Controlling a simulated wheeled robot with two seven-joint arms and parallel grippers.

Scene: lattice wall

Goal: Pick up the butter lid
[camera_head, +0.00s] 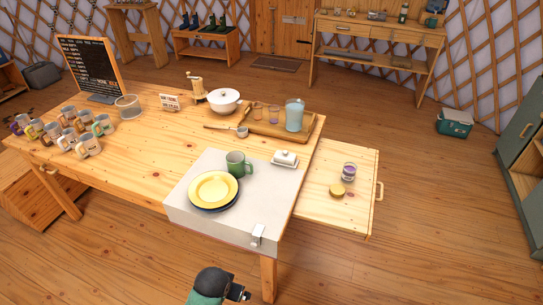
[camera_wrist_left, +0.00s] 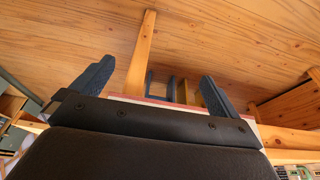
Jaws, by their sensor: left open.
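The butter lid (camera_head: 286,156) is a small white cover with a knob on top. It sits on a white butter dish (camera_head: 284,165) near the right edge of the pale cloth, right of the green mug. My left gripper (camera_head: 241,292) is low at the bottom of the head view, in front of the table's near edge and well away from the butter dish. In the left wrist view its two dark fingers (camera_wrist_left: 155,85) are spread apart with nothing held between them. The butter lid does not show there. My right gripper is not in view.
A green mug (camera_head: 238,164) and stacked plates (camera_head: 213,190) stand left of the butter dish. A wooden tray (camera_head: 262,128) with a pitcher (camera_head: 294,115) and glasses is behind it. A side board (camera_head: 350,205) carries a purple jar (camera_head: 348,172) and a yellow round piece (camera_head: 337,191).

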